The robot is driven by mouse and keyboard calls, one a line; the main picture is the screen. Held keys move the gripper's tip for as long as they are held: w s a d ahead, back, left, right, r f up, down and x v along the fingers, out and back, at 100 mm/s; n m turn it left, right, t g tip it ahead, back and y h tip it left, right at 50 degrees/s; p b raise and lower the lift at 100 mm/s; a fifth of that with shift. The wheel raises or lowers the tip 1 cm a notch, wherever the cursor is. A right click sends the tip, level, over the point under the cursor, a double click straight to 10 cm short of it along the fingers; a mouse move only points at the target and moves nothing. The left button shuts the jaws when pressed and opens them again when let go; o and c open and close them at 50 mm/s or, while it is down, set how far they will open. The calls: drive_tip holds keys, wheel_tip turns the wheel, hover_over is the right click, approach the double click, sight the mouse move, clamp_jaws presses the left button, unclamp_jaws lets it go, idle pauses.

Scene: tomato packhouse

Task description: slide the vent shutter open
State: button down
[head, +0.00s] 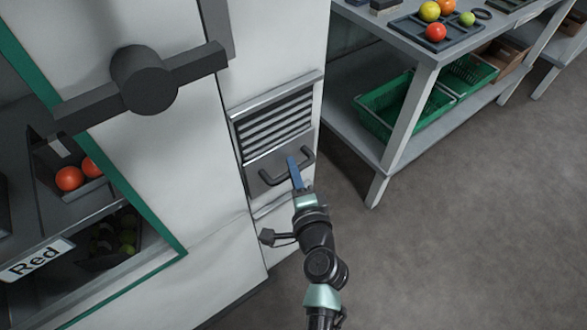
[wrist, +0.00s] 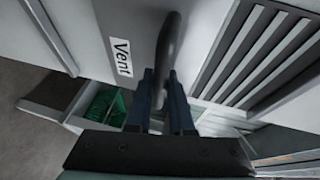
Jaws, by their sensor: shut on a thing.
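The vent shutter (head: 268,168) is a grey plate on the white cabinet front, with a dark curved bar handle (head: 271,180). Dark horizontal slats (head: 274,127) show uncovered above the plate. My gripper (head: 293,165) is at the handle's middle, its blue fingers shut on the bar. In the wrist view the handle (wrist: 170,45) runs between the two fingers (wrist: 162,85), with a white "Vent" label (wrist: 121,57) on the plate to the left and the slats (wrist: 255,55) to the right. The fingers hide part of the handle.
A grey table (head: 399,42) at the right carries tomatoes on a tray, with green crates (head: 380,122) on its lower shelf. A dark bar-shaped fixture (head: 143,80) juts out at upper left. Floor (head: 460,230) at right is clear.

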wheel_tip(320, 180, down, 6)
drive_tip(key=b, duration=0.4)
drive_tip(key=shift+s+r, duration=0.1)
drive_tip(key=c, duration=0.8)
unclamp_jaws()
drive_tip(key=shift+c, duration=0.2)
drive_tip(key=shift+o, duration=0.2)
drive_tip(key=p+v, duration=0.1)
drive_tip(key=v, duration=1.2)
drive_tip(key=shift+r, duration=0.1)
